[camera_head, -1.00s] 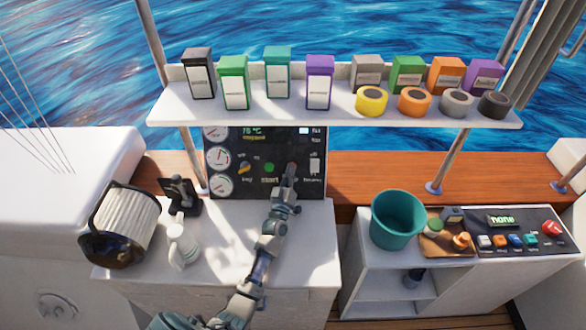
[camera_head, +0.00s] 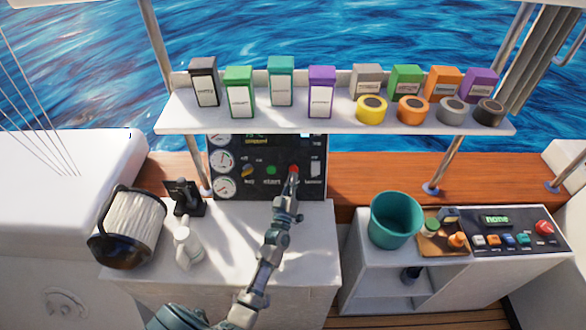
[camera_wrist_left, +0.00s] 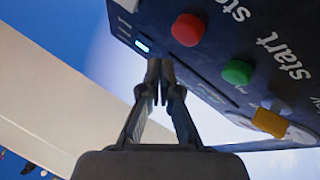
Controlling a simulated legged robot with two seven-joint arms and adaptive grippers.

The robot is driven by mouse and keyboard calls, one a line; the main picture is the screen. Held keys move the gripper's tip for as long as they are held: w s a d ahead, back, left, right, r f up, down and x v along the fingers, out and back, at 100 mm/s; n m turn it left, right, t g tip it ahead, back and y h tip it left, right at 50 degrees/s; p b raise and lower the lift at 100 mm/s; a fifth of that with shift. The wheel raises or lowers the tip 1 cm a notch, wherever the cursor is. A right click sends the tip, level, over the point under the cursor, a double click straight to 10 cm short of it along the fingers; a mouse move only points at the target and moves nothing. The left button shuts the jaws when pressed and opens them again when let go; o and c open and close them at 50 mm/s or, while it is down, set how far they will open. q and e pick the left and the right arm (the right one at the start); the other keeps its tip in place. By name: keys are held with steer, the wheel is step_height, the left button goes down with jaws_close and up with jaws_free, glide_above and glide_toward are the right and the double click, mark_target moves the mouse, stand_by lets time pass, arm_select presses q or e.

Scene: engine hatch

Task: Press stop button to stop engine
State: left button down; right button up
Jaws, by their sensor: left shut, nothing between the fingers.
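The black engine panel (camera_head: 235,185) stands upright under the shelf. Its red stop button (camera_head: 293,169) shows just above my left gripper's fingertips. The green start button (camera_head: 271,170) is to its left. In the left wrist view the red button (camera_wrist_left: 188,29) lies above and right of the fingertips, with the green button (camera_wrist_left: 237,71) farther right and the label "start" beside it. My left gripper (camera_head: 293,178) is shut and empty, in front of the panel just below the red button; it also shows in the left wrist view (camera_wrist_left: 160,68). I cannot tell whether it touches the panel. My right gripper is not in view.
A shelf (camera_head: 340,122) with several boxes and tape rolls overhangs the panel. A white bottle (camera_head: 186,247) and a large filter (camera_head: 128,228) stand on the left counter. A teal bucket (camera_head: 396,220) and a control box (camera_head: 515,232) sit at right.

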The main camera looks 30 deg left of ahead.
arm_select(q)
steer(key=shift+s+d+r+p, duration=0.25)
steer(key=shift+s+p, duration=0.1)
steer(key=shift+s, duration=0.1)
steer(key=shift+s+d+r+p, duration=0.15)
steer(key=shift+s+d+p, duration=0.15)
steer(key=shift+s, duration=0.15)
